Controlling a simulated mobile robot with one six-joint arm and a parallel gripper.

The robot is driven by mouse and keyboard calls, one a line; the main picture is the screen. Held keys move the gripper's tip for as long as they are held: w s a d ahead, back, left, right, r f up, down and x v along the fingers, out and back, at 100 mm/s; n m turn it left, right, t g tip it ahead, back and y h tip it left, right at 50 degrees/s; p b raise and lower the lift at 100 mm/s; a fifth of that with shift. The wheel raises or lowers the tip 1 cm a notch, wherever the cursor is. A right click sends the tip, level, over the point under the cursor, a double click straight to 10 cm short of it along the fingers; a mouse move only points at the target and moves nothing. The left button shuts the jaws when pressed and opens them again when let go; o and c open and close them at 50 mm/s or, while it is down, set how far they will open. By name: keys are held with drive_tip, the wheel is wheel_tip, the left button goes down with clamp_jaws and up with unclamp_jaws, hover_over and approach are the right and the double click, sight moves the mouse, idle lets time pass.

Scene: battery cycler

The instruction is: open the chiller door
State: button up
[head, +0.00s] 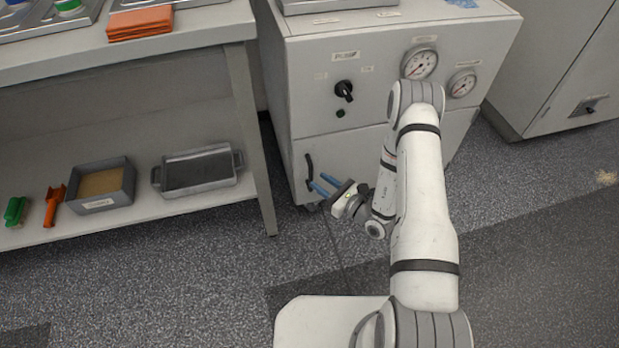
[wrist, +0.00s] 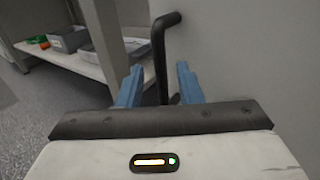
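The chiller is the grey cabinet with gauges, and its lower door (head: 345,160) looks shut in the head view. A black bar handle (head: 309,167) stands upright near the door's left edge. My gripper (head: 324,187) is at the handle's lower end, with its blue fingers pointing at the door. In the wrist view the two blue fingers (wrist: 160,85) are spread apart, and the black handle (wrist: 159,55) shows between them. I cannot see either finger touching the handle. My arm hides the right part of the door.
A bench (head: 240,100) stands close on the left. Another cabinet (head: 545,75) stands at the right. The floor (head: 200,285) in front of the bench is clear.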

sight(312, 176)
drive_tip(key=b+x, duration=0.1)
drive_tip(key=x, duration=0.4)
clamp_jaws()
idle(0.4)
